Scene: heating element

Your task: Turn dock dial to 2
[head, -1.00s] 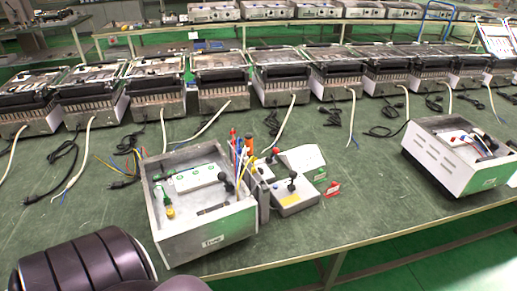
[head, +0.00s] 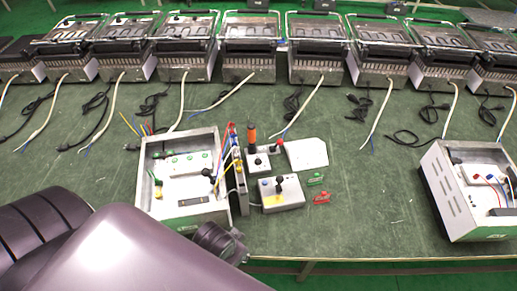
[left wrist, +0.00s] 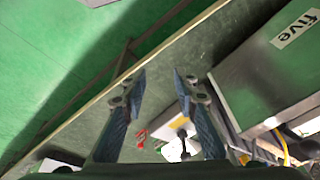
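A small grey box (head: 270,205) with a black knob (head: 280,184) and a yellow label stands on the green table, right of an open metal case. A second small grey box (head: 257,166) with an orange-handled piece (head: 252,140) and a red knob stands behind it. I cannot tell which knob is the dock dial, nor read its setting. The left gripper (left wrist: 161,86) is open and empty, above the table's front edge. In the head view my left arm mostly hides that gripper. My right gripper is not in view.
The open metal case (head: 200,213) with wires stands left of the boxes; its "five" label (left wrist: 294,28) shows in the left wrist view. Red (head: 321,198) and green (head: 316,180) tags lie to the right. Another case (head: 455,205) stands far right. Several grills line the back.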

